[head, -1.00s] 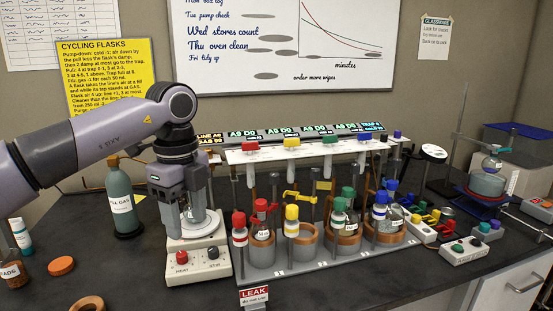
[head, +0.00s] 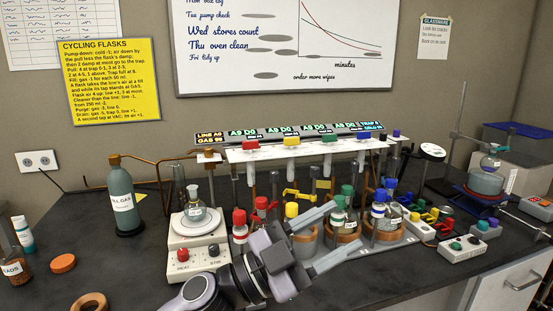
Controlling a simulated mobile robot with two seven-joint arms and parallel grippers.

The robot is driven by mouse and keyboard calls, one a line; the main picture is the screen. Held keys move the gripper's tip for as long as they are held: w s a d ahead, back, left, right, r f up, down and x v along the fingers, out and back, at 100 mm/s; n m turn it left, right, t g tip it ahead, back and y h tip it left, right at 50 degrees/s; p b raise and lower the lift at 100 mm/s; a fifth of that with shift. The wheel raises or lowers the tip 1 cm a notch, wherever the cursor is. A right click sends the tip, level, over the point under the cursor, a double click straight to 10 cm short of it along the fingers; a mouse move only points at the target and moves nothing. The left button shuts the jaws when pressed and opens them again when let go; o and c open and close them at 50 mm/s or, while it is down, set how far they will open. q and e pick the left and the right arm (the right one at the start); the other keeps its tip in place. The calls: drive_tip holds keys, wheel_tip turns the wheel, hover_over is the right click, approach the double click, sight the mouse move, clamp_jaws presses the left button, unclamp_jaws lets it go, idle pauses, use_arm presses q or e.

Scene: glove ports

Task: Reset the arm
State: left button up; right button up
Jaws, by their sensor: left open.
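My left gripper (head: 326,237) is low in the front middle of the head view, with its two fingers spread apart and pointing right. It is open, and nothing shows between the fingers. It hangs in front of the flask rack (head: 375,248) and hides part of its front and left stations. A small flask (head: 194,212) stands upright on the white hotplate stirrer (head: 184,255), to the left of the gripper and apart from it. My right gripper is not in view.
Bottles with red caps (head: 239,217), a yellow cap (head: 291,210) and green and blue caps stand close behind the gripper. A green gas cylinder (head: 121,200) is at left. A grey control box (head: 468,248) lies at right. The front left bench has free room beside an orange lid (head: 63,264).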

use_arm(q)
drive_tip(key=w+a+f+n+t+y, duration=0.2)
drive_tip(key=a+f+n+t+y, duration=0.8)
drive_tip(key=a+f+n+y, duration=0.7)
drive_tip(key=s+a+f+n+g+y, duration=0.4)
drive_tip(key=s+a+f+g, duration=0.2)
drive_tip(key=s+a+f, duration=0.3)
drive_tip(key=s+a+f+m+g, duration=0.1)
drive_tip(key=s+a+f+g, duration=0.2)
drive_tip(key=s, duration=0.5)
drive_tip(key=s+a+f+g, duration=0.2)
drive_tip(key=s+f+g, duration=0.2)
drive_tip(key=s, duration=0.4)
drive_tip(key=w+d+f+t+h+b, duration=0.1)
drive_tip(key=w+d+f+t+b, duration=0.1)
drive_tip(key=w+f+t, duration=0.4)
wheel_tip(320, 180, down, 5)
drive_tip(key=shift+w+d+f+m+t+h+b, duration=0.15)
drive_tip(key=shift+w+d+m+t+h+b, duration=0.15)
drive_tip(key=shift+d+t, duration=0.25)
drive_tip(key=shift+d, duration=0.1)
